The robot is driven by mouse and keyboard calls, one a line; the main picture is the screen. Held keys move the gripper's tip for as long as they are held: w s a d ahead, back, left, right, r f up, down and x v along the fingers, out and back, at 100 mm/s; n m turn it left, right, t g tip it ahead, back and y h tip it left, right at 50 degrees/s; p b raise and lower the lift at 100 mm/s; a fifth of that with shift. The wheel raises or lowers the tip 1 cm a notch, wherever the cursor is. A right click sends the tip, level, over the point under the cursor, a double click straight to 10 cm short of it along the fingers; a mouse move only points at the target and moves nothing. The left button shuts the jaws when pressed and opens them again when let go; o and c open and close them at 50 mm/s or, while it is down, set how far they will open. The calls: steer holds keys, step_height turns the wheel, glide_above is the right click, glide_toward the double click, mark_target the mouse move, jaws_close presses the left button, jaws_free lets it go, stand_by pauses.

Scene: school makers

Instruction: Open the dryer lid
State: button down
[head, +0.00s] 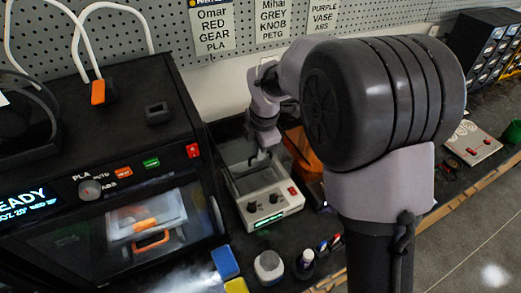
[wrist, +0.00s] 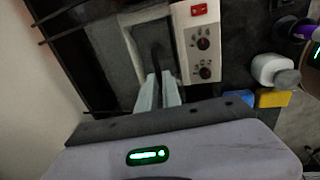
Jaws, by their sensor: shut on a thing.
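The dryer is a pale box with knobs and a green display on its front panel (head: 270,207). That panel, with its red switch, also shows in the wrist view (wrist: 204,45). The dryer's lid (head: 236,153) is a see-through cover behind the panel. How far it is raised, if at all, is hard to tell. The fingers hide part of the handle.
A black printer (head: 110,150) with a lit display stands left of the dryer. An orange box (head: 303,150) is close on its right. A white jar (head: 268,267), a dark bottle (head: 304,262) and blue (head: 224,262) and yellow blocks stand in front. A pegboard wall rises behind.

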steer(key=w+a+p, duration=0.2)
steer(key=w+p, duration=0.3)
steer(key=w, duration=0.2)
steer(key=w+a+p, duration=0.3)
steer(key=w+p, duration=0.3)
steer(key=shift+w+a, duration=0.35)
steer(key=c, duration=1.5)
jaws_free()
steer(key=s+r+p, duration=0.1)
steer(key=r, duration=0.4)
steer(key=s+d+r+p, duration=0.1)
steer(key=r, duration=0.5)
steer(key=s+r+p, duration=0.1)
steer(key=r, duration=0.5)
steer(key=shift+s+d+p, duration=0.1)
steer(key=shift+d+p, duration=0.1)
steer(key=shift+p, duration=0.1)
